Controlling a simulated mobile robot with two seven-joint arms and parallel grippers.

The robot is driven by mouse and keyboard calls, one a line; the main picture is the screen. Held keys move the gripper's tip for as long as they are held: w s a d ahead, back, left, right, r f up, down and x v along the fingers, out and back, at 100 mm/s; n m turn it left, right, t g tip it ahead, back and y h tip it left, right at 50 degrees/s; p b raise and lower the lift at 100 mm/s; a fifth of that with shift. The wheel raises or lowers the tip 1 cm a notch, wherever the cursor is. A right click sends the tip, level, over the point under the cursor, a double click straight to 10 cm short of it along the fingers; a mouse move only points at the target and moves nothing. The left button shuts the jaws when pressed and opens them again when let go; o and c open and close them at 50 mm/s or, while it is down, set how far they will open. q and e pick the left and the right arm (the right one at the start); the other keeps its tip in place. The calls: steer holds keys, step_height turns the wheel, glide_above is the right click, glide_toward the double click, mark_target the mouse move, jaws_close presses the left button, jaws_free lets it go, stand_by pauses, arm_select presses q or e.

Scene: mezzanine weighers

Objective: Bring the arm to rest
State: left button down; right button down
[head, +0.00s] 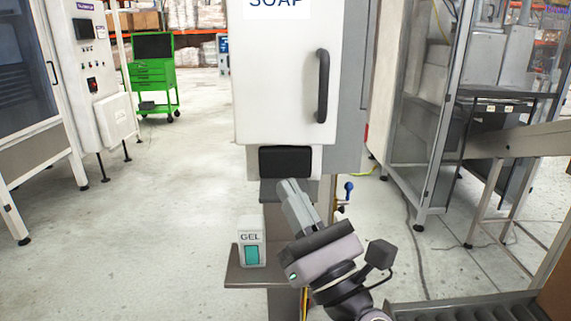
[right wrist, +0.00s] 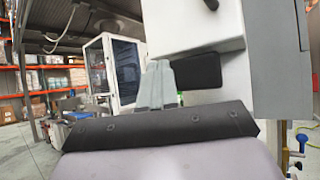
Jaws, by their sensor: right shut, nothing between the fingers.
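My right gripper (head: 284,186) is in front of the soap dispenser (head: 280,90), just below its black panel (head: 285,161). Its fingers are together with nothing between them. In the right wrist view the shut fingers (right wrist: 160,68) point toward the dispenser's underside, beside the black panel (right wrist: 196,70). I cannot tell whether the fingertips touch the dispenser. My left gripper is in neither view.
A white gel box (head: 250,243) with a teal button stands on a small shelf (head: 240,276) left of my right arm. A roller conveyor (head: 470,312) is at the lower right. A green tool cart (head: 152,75) stands behind on the left. The floor at left is clear.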

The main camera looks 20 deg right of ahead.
steer(key=s+d+f+m+g+h, duration=0.15)
steer(key=f+m+g, duration=0.25)
steer(key=f+m, duration=0.7)
steer(key=d+f+m+g+h, duration=0.35)
steer(key=f+m, duration=0.55)
steer(key=f, duration=0.4)
steer(key=s+f+m+g, duration=0.3)
steer(key=s+f+m, duration=0.4)
steer(key=f+m, duration=0.1)
steer(key=s+d+f+m+g, duration=0.1)
steer(key=s+f+m+g, duration=0.2)
steer(key=s+f+m, duration=0.4)
step_height(320, 180, down, 3)
steer(key=shift+d+f+m+y, duration=0.2)
steer(key=shift+d+m+y, duration=0.1)
steer(key=shift+m, duration=0.7)
steer(key=shift+w+g, duration=0.1)
steer(key=shift+g, duration=0.15)
